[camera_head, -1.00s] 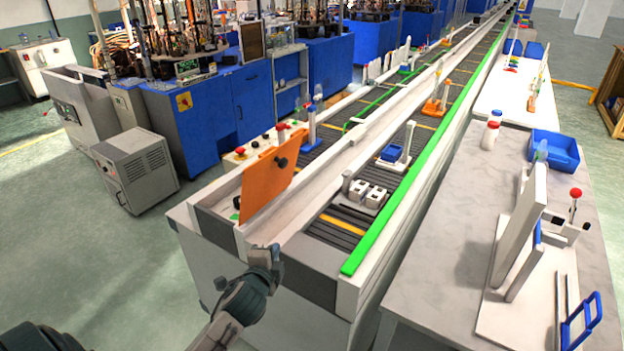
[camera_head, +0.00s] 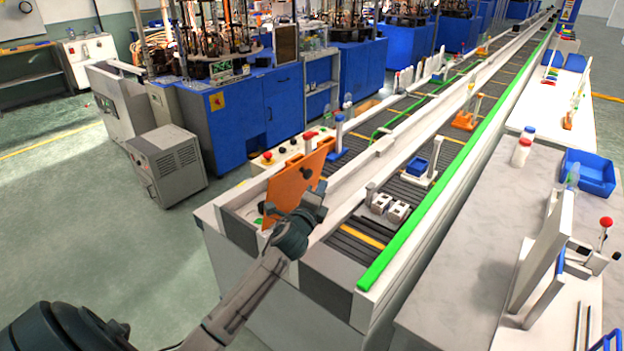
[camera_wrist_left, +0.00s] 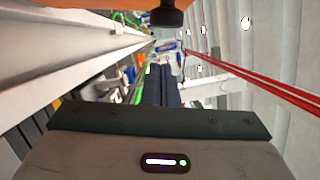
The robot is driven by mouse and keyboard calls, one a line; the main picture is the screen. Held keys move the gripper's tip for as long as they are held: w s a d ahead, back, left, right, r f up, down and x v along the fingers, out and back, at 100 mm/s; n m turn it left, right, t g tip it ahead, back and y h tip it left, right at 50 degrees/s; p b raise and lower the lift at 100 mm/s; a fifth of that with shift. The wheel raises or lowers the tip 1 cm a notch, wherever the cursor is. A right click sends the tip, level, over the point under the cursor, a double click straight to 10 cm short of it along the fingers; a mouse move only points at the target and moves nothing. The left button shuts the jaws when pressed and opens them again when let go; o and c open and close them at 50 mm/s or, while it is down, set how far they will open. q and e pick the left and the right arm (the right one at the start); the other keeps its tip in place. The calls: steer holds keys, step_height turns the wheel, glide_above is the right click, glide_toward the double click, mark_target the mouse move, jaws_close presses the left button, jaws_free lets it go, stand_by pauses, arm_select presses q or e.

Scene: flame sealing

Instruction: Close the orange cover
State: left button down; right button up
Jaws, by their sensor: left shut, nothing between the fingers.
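The orange cover (camera_head: 285,190) stands raised and tilted at the near end of the conveyor in the head view, with a black knob (camera_head: 306,173) on its face. My left gripper (camera_head: 319,190) is shut and empty, just in front of the cover's right side, and partly hides its lower part. I cannot tell whether they touch. In the left wrist view, a strip of the orange cover (camera_wrist_left: 85,4) and the black knob (camera_wrist_left: 167,14) show at the top edge, beyond the closed dark fingers (camera_wrist_left: 162,72). My right gripper is not in view.
Beside the cover is a white panel with a red button (camera_head: 310,135). White blocks (camera_head: 388,207) sit on the dark belt inside the green rail (camera_head: 400,247). A grey worktable (camera_head: 455,250) with a white fixture stands to the right.

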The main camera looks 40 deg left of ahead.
arm_select(q)
steer(key=a, duration=0.3)
steer(key=shift+s+r+p, duration=0.15)
steer(key=shift+r+p, duration=0.15)
steer(key=shift+r, duration=0.1)
steer(key=shift+d, duration=0.1)
